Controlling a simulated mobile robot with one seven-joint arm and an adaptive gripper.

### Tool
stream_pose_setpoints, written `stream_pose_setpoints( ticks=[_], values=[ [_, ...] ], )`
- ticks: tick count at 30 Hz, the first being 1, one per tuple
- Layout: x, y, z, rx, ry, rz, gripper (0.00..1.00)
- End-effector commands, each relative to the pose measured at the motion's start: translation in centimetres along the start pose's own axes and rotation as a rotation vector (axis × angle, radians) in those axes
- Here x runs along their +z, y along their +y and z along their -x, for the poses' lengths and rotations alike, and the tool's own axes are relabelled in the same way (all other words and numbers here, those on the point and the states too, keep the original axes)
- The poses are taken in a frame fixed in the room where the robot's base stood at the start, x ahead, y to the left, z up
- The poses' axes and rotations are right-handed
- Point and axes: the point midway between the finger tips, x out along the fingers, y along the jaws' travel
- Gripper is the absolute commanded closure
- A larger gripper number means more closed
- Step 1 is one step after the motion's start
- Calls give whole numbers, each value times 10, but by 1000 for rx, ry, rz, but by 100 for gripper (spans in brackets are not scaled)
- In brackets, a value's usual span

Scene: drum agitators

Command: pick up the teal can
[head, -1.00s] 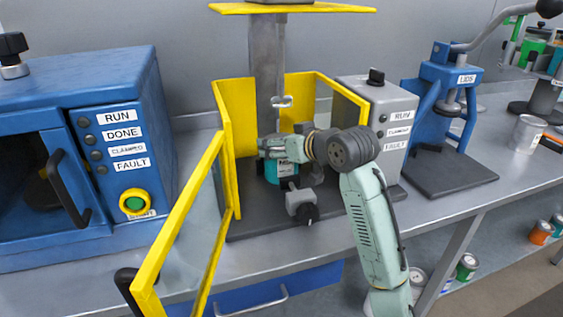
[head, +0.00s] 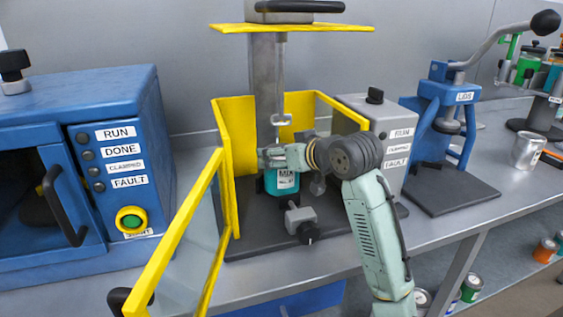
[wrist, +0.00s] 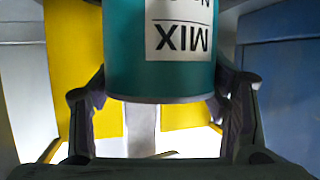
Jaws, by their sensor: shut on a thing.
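The teal can (head: 283,183) is upright inside the yellow-guarded station, behind the grey clamp block (head: 302,222). Its white label reads MIX. My gripper (head: 268,158) is shut on it near its top, reaching in from the right, and hides part of it. In the wrist view the can (wrist: 160,75) sits between my two fingers, with its label upside down. I cannot tell for sure whether its bottom is clear of the dark base plate (head: 260,240).
The yellow guard door (head: 180,240) stands open at the front left. A hooked rod (head: 282,90) hangs above the can. A grey control box (head: 385,130) is close on the right, a blue cabinet (head: 70,150) on the left and a blue lid press (head: 445,125) farther right.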

Motion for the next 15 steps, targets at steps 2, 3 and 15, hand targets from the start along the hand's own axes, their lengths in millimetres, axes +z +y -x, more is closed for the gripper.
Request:
stream_pose_setpoints(
  ticks=[2, 3, 15],
  values=[
    [-8, -1, 4, 0, 3, 3, 92],
    [-13, -1, 5, 0, 3, 3, 92],
    [-42, -2, 25, 0, 4, 1, 92]
  ],
)
